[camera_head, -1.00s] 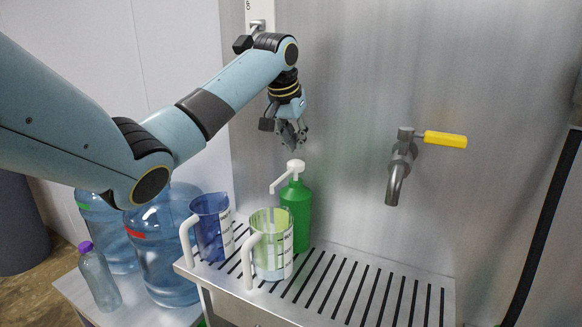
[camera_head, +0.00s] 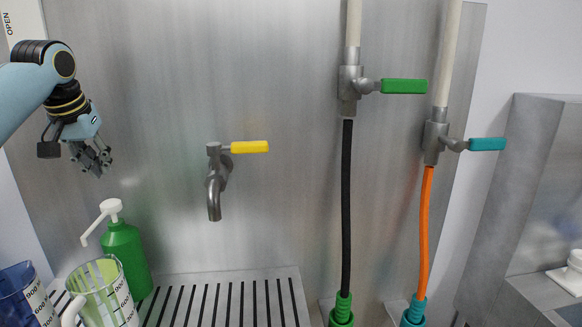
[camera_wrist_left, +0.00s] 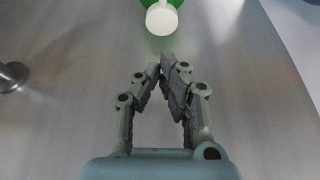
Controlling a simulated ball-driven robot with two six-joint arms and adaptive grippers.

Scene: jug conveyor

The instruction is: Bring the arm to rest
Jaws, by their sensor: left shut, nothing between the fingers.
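My left arm (camera_head: 25,88) comes in from the left in the head view. My left gripper (camera_head: 100,168) hangs in the air, above the green pump bottle (camera_head: 126,252) and in front of the steel wall. In the left wrist view the fingertips (camera_wrist_left: 168,68) of the same gripper meet, with nothing between them. The white pump top (camera_wrist_left: 161,18) of the bottle shows beyond the fingertips there, apart from them. My right gripper is not in view.
A green-tinted jug (camera_head: 105,290) and a blue jug (camera_head: 25,295) stand by the bottle at lower left. A tap with a yellow handle (camera_head: 250,147) sticks out of the wall. Further right are a black hose (camera_head: 346,210) and an orange hose (camera_head: 425,220). The slatted shelf (camera_head: 262,278) is clear right of the jugs.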

